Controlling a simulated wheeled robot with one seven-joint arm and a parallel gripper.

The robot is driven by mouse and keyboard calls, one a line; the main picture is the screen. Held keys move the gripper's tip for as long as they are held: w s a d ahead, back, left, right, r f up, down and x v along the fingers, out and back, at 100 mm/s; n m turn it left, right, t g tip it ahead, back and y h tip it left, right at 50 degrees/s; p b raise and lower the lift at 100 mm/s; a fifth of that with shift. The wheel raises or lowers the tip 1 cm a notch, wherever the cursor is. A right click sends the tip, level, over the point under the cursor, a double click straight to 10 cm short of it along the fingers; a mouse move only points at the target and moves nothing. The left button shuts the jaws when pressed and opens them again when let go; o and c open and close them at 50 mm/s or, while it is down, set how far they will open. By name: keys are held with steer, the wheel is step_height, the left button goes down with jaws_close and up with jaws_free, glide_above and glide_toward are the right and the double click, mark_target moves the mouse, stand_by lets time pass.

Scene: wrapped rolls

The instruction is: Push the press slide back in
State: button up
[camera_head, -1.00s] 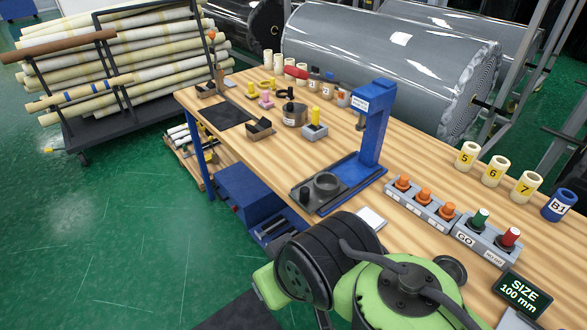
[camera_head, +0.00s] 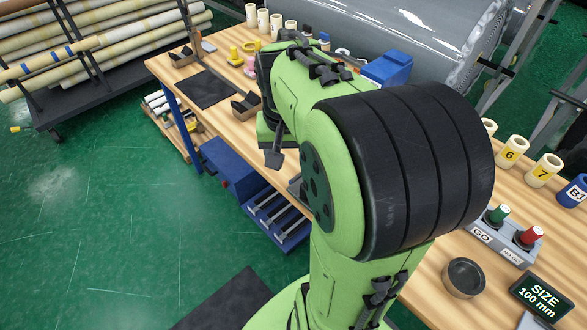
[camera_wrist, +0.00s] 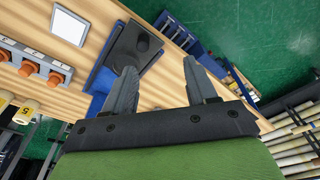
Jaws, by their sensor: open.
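The blue press shows only its top (camera_head: 388,70) in the head view; my arm hides its slide and base there. In the wrist view the dark press slide and plate (camera_wrist: 135,45) lie beyond my fingertips, with a blue part of the press (camera_wrist: 97,104) at the left finger. My gripper (camera_wrist: 163,80) is open and empty, its two grey fingers spread. The left finger overlaps the dark plate in the picture; I cannot tell whether it touches. In the head view a dark finger of my gripper (camera_head: 273,158) hangs near the table's front edge.
A white card (camera_wrist: 70,25) and a box with orange knobs (camera_wrist: 30,68) lie to the left in the wrist view. Beside my arm stand a GO/NO GO box (camera_head: 500,238), a round dark-topped piece (camera_head: 464,277) and numbered rolls (camera_head: 512,152).

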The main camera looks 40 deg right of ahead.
steer(key=w+d+f+m+g+y, duration=0.1)
steer(key=d+f+m, duration=0.25)
steer(key=d, duration=0.45)
steer(key=f+b, duration=0.1)
steer(key=f, duration=0.4)
steer(key=f+b, duration=0.1)
steer(key=f, duration=0.4)
steer(key=f+b, duration=0.1)
steer(key=f, duration=0.4)
steer(key=shift+w+a+f+b, duration=0.1)
steer(key=shift+a+f+b, duration=0.2)
steer(key=shift+a+f, duration=0.1)
jaws_close()
